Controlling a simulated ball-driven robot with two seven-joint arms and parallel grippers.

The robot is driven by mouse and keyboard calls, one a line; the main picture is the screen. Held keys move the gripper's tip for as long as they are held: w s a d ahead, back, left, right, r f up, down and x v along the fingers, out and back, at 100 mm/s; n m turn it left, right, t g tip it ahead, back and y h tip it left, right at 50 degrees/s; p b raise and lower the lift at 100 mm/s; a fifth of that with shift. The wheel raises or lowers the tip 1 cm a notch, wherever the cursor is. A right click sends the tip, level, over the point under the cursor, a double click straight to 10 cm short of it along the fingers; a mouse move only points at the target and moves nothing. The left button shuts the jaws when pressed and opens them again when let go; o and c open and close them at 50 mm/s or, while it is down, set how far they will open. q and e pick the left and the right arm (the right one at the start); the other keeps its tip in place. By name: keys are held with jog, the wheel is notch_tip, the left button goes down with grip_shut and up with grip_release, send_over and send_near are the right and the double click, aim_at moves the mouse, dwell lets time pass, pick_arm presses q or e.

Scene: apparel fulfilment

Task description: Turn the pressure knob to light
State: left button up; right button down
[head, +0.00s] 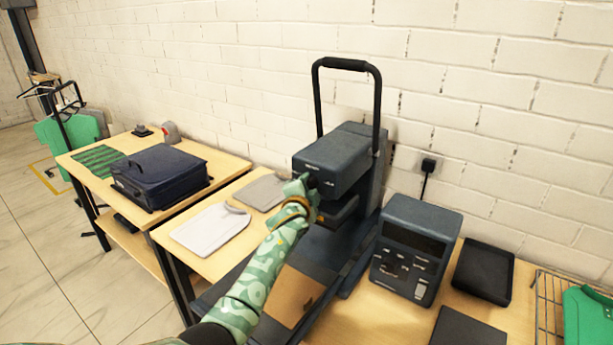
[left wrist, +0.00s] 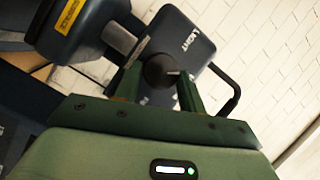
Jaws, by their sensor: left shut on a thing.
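The pressure knob (left wrist: 160,70) is a dark round knob with a pale pointer line, on the front of the dark grey heat press head (head: 335,152). In the left wrist view the word LIGHT stands on the press face beside the knob. My left gripper (head: 308,186) reaches up to the front of the press head. In the left wrist view its two green fingers (left wrist: 160,88) stand on either side of the knob and are shut on it. In the head view the gripper mostly hides the knob. My right gripper is not in view.
The press has a tall black handle (head: 347,64) above. A control box (head: 416,250) and a black tray (head: 483,272) stand to its right, with a wire basket (head: 546,312) beyond.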

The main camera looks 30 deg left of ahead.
pick_arm(q)
jog(key=n+p, duration=0.2)
jog(key=p, duration=0.1)
jog(key=n+g+h+p, duration=0.1)
jog(key=p, duration=0.2)
jog(key=shift+a+r+n+g+p, duration=0.15)
jog(key=shift+r+n+g+p, duration=0.15)
jog(key=shift+r+n+p, duration=0.1)
jog(key=shift+f+n+h+p, duration=0.25)
jog(key=shift+n+h+p, duration=0.25)
jog(key=shift+n+p, duration=0.35)
jog(key=o, duration=1)
jog(key=shift+a, duration=0.1)
jog(key=shift+r, duration=0.1)
